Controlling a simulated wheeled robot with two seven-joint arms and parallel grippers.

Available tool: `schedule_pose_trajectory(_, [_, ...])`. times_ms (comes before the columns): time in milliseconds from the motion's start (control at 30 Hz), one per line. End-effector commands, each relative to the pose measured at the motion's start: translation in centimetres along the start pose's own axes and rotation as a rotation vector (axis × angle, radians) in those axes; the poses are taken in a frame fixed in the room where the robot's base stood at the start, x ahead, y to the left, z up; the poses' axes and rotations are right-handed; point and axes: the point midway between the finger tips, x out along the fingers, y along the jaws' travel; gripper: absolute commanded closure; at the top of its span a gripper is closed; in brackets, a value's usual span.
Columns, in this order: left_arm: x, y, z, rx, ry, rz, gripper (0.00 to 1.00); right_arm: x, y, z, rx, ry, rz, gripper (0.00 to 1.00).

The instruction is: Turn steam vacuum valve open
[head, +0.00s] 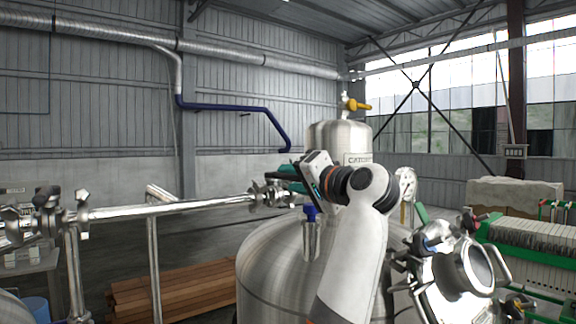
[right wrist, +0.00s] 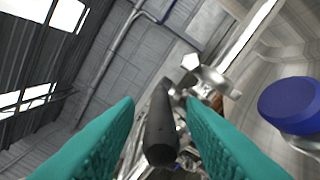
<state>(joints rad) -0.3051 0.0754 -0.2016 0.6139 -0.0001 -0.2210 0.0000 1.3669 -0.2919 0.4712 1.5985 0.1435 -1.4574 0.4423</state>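My right gripper (head: 284,178) comes in over the steel tank (head: 290,265), its teal fingers pointing left at the clamped fittings (head: 268,194) on the end of a horizontal pipe. In the right wrist view, a black valve handle (right wrist: 161,125) lies between the two open teal fingers (right wrist: 160,112), with a gap on either side. I take it for the steam vacuum valve's handle, but no label shows. In the head view the handle cannot be made out behind the gripper. My left gripper is not in view.
A blue-capped fitting (head: 310,213) stands just below my right gripper; its blue cap (right wrist: 290,103) is close by in the right wrist view. The steel pipe (head: 170,207) runs left. A smaller tank (head: 340,134) with a yellow-handled valve (head: 357,105) rises behind. Planks (head: 185,288) lie on the floor.

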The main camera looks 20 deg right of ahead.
Motion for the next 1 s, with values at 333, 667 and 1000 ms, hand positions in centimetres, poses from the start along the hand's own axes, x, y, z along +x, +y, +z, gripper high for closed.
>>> schedule_pose_trajectory(333, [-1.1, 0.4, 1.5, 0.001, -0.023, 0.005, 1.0, 2.0, 0.0, 0.0, -0.001, -0.001, 0.0, 0.64])
schedule_pose_trajectory(667, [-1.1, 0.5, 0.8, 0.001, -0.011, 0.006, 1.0, 2.0, 0.0, 0.0, -0.001, -0.001, 0.0, 0.9])
schedule_pose_trajectory(1000, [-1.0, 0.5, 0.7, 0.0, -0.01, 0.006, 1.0, 1.8, -0.2, 0.1, -0.001, -0.002, -0.001, 1.0])
